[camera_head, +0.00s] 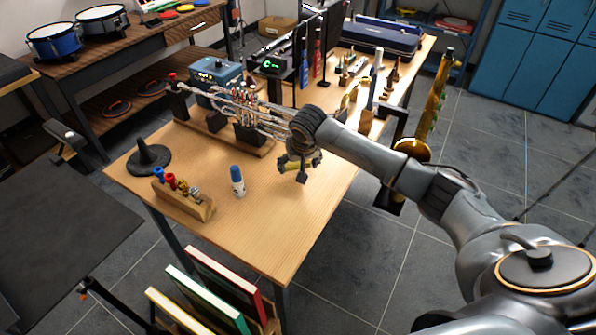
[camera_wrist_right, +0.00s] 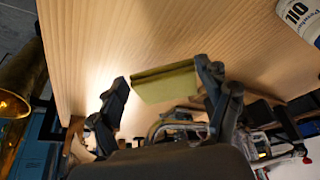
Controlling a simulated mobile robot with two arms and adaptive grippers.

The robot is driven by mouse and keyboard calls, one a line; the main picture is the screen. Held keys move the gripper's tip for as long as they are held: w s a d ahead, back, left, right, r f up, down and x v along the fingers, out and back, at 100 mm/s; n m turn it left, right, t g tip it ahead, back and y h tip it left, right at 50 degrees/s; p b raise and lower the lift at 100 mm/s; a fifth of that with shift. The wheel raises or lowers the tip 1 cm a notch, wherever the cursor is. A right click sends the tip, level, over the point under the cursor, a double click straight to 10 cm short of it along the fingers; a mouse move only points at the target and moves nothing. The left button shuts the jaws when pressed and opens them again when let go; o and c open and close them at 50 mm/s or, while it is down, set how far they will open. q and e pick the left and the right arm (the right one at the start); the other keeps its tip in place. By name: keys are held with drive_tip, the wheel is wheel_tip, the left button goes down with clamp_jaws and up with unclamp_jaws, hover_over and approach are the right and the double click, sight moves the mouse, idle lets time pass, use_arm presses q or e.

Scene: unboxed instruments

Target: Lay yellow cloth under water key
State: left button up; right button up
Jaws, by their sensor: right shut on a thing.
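My right gripper (camera_head: 300,172) reaches in from the right and is over the wooden table, right of the bottle. It is shut on the folded yellow cloth (camera_head: 284,166). In the right wrist view the cloth (camera_wrist_right: 165,82) shows between the fingers of my right gripper (camera_wrist_right: 163,90), above bare wood. A metal instrument with long tubes (camera_head: 262,107) lies on a wooden cradle (camera_head: 225,136) behind the gripper. I cannot make out its water key, and my arm hides its right end. My left gripper is not in view.
A white-and-blue oil bottle (camera_head: 237,183), a wooden block with small parts (camera_head: 183,197) and a black cone stand (camera_head: 149,157) stand on the table (camera_head: 270,235). A brass instrument (camera_head: 437,95) stands beyond the right edge. The front of the table is clear.

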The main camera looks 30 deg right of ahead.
drive_tip(key=shift+w+r, duration=0.1)
drive_tip(key=shift+w, duration=0.3)
drive_tip(key=shift+d+f, duration=0.1)
drive_tip(key=shift+f, duration=1.7)
drive_tip(key=shift+s, duration=0.1)
drive_tip(key=o, duration=1)
drive_tip(key=shift+f, duration=0.15)
drive_tip(key=v, duration=0.5)
drive_tip(key=shift+r, duration=0.3)
drive_tip(key=s+a, duration=0.1)
drive_tip(key=s, duration=0.3)
drive_tip(key=s+a, duration=0.1)
drive_tip(key=s, duration=0.2)
drive_tip(key=s+a, duration=0.1)
drive_tip(key=s, duration=0.3)
drive_tip(key=shift+s+f, duration=0.15)
drive_tip(key=shift+s, duration=0.15)
